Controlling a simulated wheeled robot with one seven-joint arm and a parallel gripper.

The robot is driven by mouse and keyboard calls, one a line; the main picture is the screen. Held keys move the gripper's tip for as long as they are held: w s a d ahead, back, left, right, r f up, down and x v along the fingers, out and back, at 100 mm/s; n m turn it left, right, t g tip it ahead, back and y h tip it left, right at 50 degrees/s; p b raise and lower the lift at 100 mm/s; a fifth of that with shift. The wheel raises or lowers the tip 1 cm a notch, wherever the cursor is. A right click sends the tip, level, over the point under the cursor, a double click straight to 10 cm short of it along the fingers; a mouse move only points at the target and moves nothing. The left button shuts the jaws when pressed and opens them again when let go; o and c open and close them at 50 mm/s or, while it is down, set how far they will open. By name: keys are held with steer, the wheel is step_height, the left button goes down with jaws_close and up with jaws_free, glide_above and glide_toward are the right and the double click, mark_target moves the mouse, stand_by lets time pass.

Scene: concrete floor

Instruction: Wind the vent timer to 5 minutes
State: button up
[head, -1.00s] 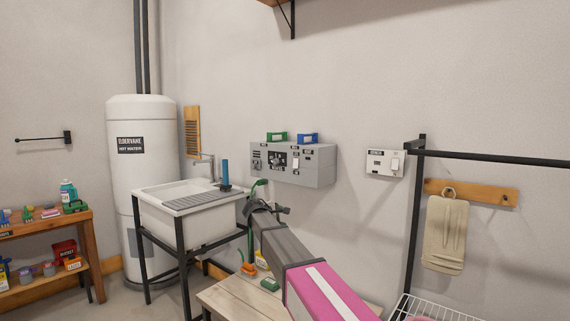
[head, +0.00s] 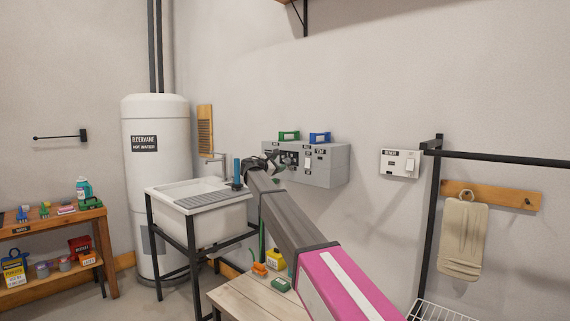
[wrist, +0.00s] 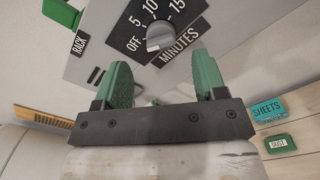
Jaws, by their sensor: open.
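The vent timer is a round grey knob (wrist: 160,36) on a black dial plate marked OFF, 5, 10, 15 and MINUTES in the wrist view. A pale pointer line on the knob appears to face the OFF side, but I cannot read its exact setting. The dial is on the front of a grey wall box (head: 325,165). My gripper (wrist: 161,75) is open, its two green fingers apart, just short of the knob. Nothing is between the fingers. In the head view my gripper (head: 266,163) is in front of the box's left part and hides some of its face.
A green block (head: 289,135) and a blue block (head: 320,138) stand on the box. A white sink (head: 200,207) is left of the box. A wooden bench (head: 245,297) with small items is below. A switch panel (head: 400,163) is on the wall at right.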

mark_target(286, 162)
steer(key=x, duration=0.5)
steer(key=shift+w+d, duration=0.1)
steer(key=c, duration=0.9)
steer(key=shift+m, duration=0.3)
steer(key=m, duration=0.4)
steer(key=shift+f, duration=0.1)
steer(key=shift+m, duration=2.1)
steer(key=shift+f, duration=0.1)
